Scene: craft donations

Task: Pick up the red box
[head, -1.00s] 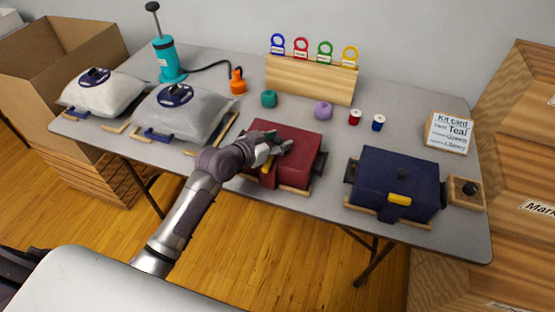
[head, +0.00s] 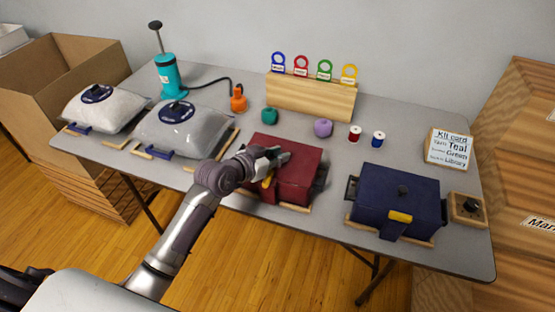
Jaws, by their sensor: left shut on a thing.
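The red box (head: 298,178) is a dark red case with a yellow latch at its front, near the table's front edge in the middle of the head view. It sits at or just above a wooden frame; I cannot tell if they touch. My left gripper (head: 272,163) comes in from the left and is shut on the box at its upper left side. The fingertips are partly hidden against the box. My right gripper is not in view.
A navy box (head: 396,198) stands to the right on the grey table (head: 220,98). Two clear bags, including the nearer one (head: 182,128), lie to the left. A wooden tag rack (head: 310,96), yarn balls and spools are behind. Cardboard boxes (head: 62,75) flank the table.

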